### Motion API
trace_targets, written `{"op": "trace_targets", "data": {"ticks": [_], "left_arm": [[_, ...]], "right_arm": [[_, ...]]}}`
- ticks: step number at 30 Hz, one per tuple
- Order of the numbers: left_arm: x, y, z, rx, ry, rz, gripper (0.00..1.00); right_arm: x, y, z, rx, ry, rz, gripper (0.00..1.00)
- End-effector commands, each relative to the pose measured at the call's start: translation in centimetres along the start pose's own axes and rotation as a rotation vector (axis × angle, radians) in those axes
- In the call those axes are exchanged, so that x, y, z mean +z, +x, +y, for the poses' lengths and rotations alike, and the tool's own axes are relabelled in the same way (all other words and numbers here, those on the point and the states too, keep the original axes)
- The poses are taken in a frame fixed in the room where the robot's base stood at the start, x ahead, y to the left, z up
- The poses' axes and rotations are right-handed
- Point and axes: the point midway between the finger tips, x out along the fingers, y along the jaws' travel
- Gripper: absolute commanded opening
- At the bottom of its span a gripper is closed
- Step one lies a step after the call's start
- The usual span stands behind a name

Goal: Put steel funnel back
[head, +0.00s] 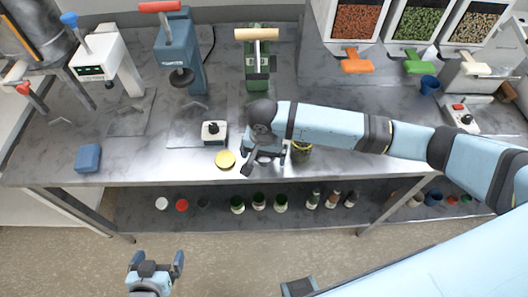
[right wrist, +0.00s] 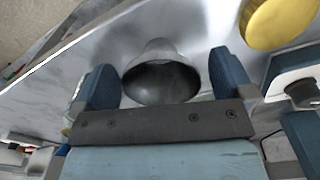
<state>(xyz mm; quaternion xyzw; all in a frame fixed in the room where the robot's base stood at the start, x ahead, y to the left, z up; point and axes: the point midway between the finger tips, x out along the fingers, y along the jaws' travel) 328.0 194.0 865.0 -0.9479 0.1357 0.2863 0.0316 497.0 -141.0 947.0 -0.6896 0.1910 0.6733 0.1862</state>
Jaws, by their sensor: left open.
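The steel funnel (right wrist: 162,78) is in the right wrist view, a grey cone with its dark wide mouth facing the camera. It lies between the two blue fingers of my right gripper (right wrist: 164,82), with a visible gap to the right finger; contact with the left finger is unclear. In the head view my right gripper (head: 266,157) is low over the front edge of the steel bench (head: 130,165), and the funnel is mostly hidden there. My left gripper (head: 155,262) is open and empty, over the floor in front of the bench.
A yellow lid (head: 225,159) and a white box with a black knob (head: 214,132) are left of my right gripper. A yellow-rimmed jar (head: 301,152) is close on its right. A green press (head: 257,65) stands behind. A blue block (head: 88,158) lies at left.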

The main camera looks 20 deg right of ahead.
Motion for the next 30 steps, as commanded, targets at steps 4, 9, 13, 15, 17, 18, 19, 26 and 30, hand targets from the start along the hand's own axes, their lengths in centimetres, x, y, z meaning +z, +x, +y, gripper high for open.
{"op": "trace_targets", "data": {"ticks": [4, 9, 13, 15, 17, 18, 19, 26, 30], "left_arm": [[-0.1, 0.0, 0.0, 0.0, 0.0, 0.002, 1.0], [-0.1, 0.1, 0.0, 0.0, 0.0, 0.005, 1.0], [0.0, 0.1, 0.0, 0.001, 0.0, 0.004, 1.0], [0.1, 0.1, 0.0, 0.001, 0.0, 0.004, 1.0], [0.1, 0.2, 0.1, 0.001, -0.001, 0.004, 1.0], [0.1, 0.2, 0.1, 0.002, -0.001, 0.004, 1.0], [0.2, 0.2, 0.1, 0.002, -0.001, 0.004, 1.0], [0.3, 0.3, 0.1, 0.002, -0.001, 0.003, 1.0], [0.4, 0.3, 0.1, 0.002, -0.001, 0.002, 1.0]], "right_arm": [[0.0, 0.0, 0.0, 0.0, 0.0, 0.0, 0.99], [-0.1, -0.5, 0.0, -0.001, 0.001, 0.002, 0.99], [-0.1, -2.3, -0.1, -0.003, 0.001, 0.001, 0.99], [0.0, -3.8, -0.1, -0.004, 0.0, 0.001, 0.99], [0.0, -5.1, -0.1, -0.004, 0.0, 0.001, 0.99], [0.0, -6.0, -0.1, -0.004, 0.0, 0.001, 0.99], [0.0, -6.7, -0.1, -0.003, 0.0, 0.001, 0.99], [0.0, -10.8, -0.1, -0.002, 0.0, 0.0, 0.99], [0.0, -12.0, 0.0, -0.001, 0.001, 0.0, 0.99]]}}
